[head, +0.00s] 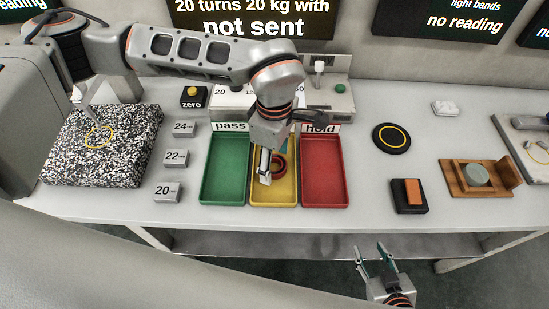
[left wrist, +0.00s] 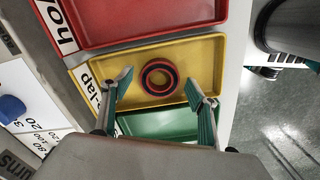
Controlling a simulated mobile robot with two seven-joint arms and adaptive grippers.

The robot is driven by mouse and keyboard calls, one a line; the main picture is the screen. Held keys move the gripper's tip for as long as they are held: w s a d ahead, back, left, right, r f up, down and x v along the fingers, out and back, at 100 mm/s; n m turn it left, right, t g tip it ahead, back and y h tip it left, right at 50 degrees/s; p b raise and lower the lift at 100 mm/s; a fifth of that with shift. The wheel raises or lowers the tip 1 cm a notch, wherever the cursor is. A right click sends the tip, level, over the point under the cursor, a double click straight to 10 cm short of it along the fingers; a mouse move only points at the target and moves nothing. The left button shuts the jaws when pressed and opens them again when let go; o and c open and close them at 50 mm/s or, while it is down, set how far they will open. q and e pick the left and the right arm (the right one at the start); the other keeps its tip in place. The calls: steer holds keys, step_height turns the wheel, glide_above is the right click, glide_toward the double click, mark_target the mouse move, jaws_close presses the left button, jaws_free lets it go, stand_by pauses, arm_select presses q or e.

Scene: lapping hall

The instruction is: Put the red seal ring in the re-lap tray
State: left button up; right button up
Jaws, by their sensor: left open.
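The red seal ring (left wrist: 172,82), red with dark bands, lies flat in the yellow re-lap tray (left wrist: 205,55). In the head view the ring (head: 281,163) shows beside my left gripper, partly hidden by it, and the yellow tray (head: 273,198) is the middle of three trays. My left gripper (head: 266,178) points down over this tray. In the left wrist view its fingers (left wrist: 158,88) are spread wide, with the ring seen between them and not gripped. My right gripper (head: 373,262) is empty with its fingers apart, in front of the bench.
A green tray (head: 224,192) is left of the yellow one and a red tray (head: 325,192) right of it. Marked blocks (head: 176,158) and a speckled plate (head: 75,168) stand farther left. A black disc (head: 391,138), an orange-topped block (head: 410,196) and a wooden stand (head: 458,186) are right.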

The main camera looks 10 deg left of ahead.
arm_select(q)
step_height(320, 180, up, 12)
stand_by(0.5)
stand_by(0.4)
